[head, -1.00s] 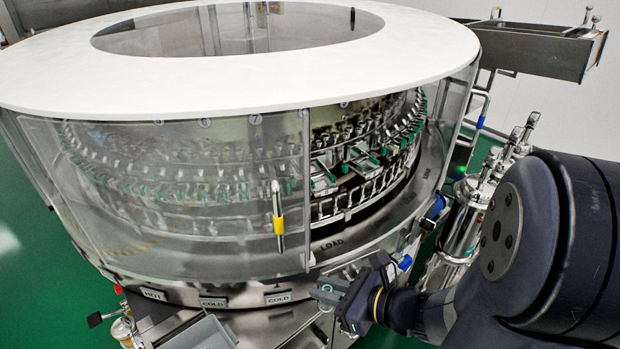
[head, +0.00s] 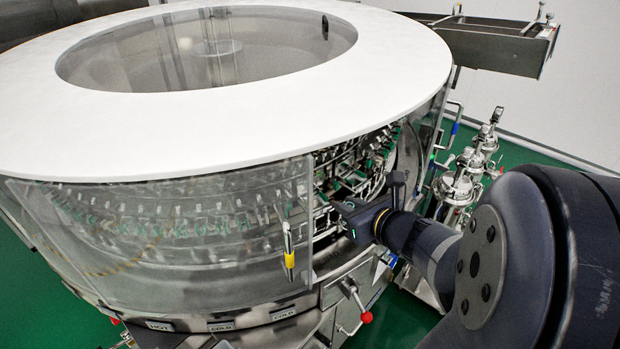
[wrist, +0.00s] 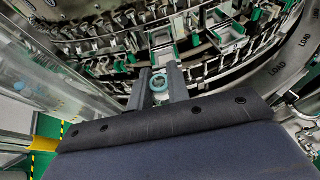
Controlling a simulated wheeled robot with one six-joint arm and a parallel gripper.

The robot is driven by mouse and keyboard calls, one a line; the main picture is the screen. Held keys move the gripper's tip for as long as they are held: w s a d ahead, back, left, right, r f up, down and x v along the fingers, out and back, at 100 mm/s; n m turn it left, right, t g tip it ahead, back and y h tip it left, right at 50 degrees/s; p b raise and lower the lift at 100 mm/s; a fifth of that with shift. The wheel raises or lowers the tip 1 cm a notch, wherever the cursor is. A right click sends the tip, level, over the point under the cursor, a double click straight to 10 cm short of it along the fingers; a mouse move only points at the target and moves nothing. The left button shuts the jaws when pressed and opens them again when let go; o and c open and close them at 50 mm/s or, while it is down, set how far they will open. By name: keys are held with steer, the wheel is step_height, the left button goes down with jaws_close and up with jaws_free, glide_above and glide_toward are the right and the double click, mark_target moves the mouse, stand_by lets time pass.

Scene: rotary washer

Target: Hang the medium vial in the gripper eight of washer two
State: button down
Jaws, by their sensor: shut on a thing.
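In the wrist view my gripper (wrist: 159,85) is shut on the vial (wrist: 159,83), which shows as a small round bluish-green ring between the two grey fingers. The vial's size and lower part cannot be made out. In the head view my gripper (head: 352,208) is at the washer's open front section, and the vial is hidden there. The washer (head: 235,120) is a large round machine with a white top ring and clear panels. Its rows of metal grippers with green parts (wrist: 228,38) lie beyond my fingers. I cannot read which is number eight.
A clear panel (wrist: 70,80) with a yellow-marked handle (head: 289,258) stands close on the left of the opening. The metal rim marked LOAD (wrist: 300,45) curves along the right. Steel pipework (head: 470,165) stands right of the washer.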

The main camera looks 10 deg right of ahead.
steer(key=x, duration=0.4)
steer(key=r+x, duration=0.1)
steer(key=x, duration=0.4)
steer(key=r+x, duration=0.1)
steer(key=x, duration=0.3)
steer(key=shift+w+a+f, duration=0.15)
steer(key=shift+w+a, duration=0.05)
steer(key=shift+w, duration=0.3)
steer(key=shift+f, duration=0.15)
steer(key=shift+f+b, duration=0.35)
steer(key=shift+b, duration=0.05)
steer(key=shift+f, duration=0.1)
steer(key=c, duration=1.3)
jaws_free()
steer(key=shift+c, duration=0.2)
